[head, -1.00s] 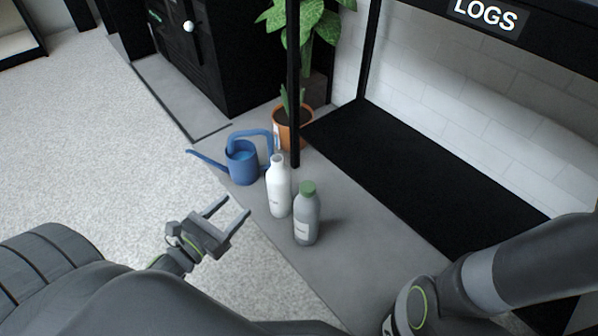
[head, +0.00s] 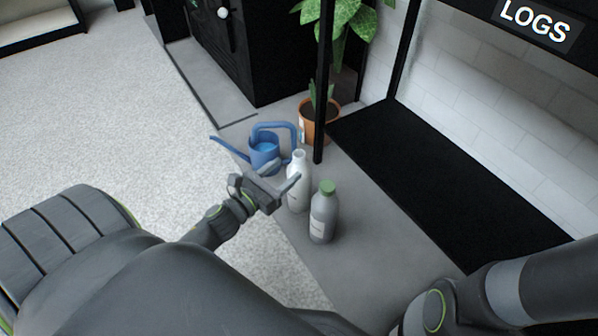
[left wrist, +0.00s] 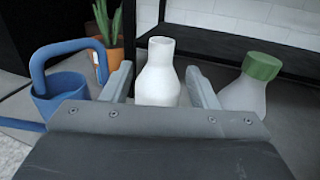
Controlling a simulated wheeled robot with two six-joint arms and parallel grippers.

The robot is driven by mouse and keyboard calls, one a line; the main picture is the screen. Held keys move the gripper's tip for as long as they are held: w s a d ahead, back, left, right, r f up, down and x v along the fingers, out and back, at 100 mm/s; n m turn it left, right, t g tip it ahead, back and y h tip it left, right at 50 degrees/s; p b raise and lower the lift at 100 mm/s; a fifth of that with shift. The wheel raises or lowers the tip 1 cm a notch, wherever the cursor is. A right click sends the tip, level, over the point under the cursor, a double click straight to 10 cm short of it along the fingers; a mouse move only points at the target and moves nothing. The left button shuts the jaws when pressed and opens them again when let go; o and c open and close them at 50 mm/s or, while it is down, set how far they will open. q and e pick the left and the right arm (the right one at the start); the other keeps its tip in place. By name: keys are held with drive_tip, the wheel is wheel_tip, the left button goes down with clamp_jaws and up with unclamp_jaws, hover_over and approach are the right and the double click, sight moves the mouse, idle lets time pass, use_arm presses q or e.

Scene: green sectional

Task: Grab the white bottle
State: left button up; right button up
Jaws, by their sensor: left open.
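The white bottle (head: 299,183) stands upright on the grey floor slab, with a narrow neck and no cap visible. My left gripper (head: 285,174) is open beside its left side in the head view and partly covers it. In the left wrist view the white bottle (left wrist: 158,78) shows between the two fingers of my left gripper (left wrist: 160,84), with a gap on each side. Its lower part is hidden behind the gripper body. My right arm shows at the lower right, but its gripper is out of view.
A grey bottle with a green cap (head: 323,212) stands just right of the white one. A blue watering can (head: 265,152) and a potted plant (head: 318,125) stand behind. A black post (head: 322,90) rises close behind the white bottle. A black rack (head: 400,165) lies to the right.

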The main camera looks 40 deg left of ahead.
sight(295, 162)
use_arm(q)
drive_tip(key=w, duration=0.3)
drive_tip(key=shift+d, duration=0.2)
drive_tip(key=shift+w+r+p, duration=0.2)
drive_tip(key=shift+w+p, duration=0.2)
drive_tip(key=shift+w, duration=0.1)
drive_tip(key=shift+w+d+r+p, duration=0.1)
drive_tip(key=shift+w+d+p, duration=0.1)
drive_tip(key=shift+w, duration=0.85)
drive_tip(key=shift+w+d+p, duration=0.15)
drive_tip(key=shift+w, duration=0.9)
clamp_jaws()
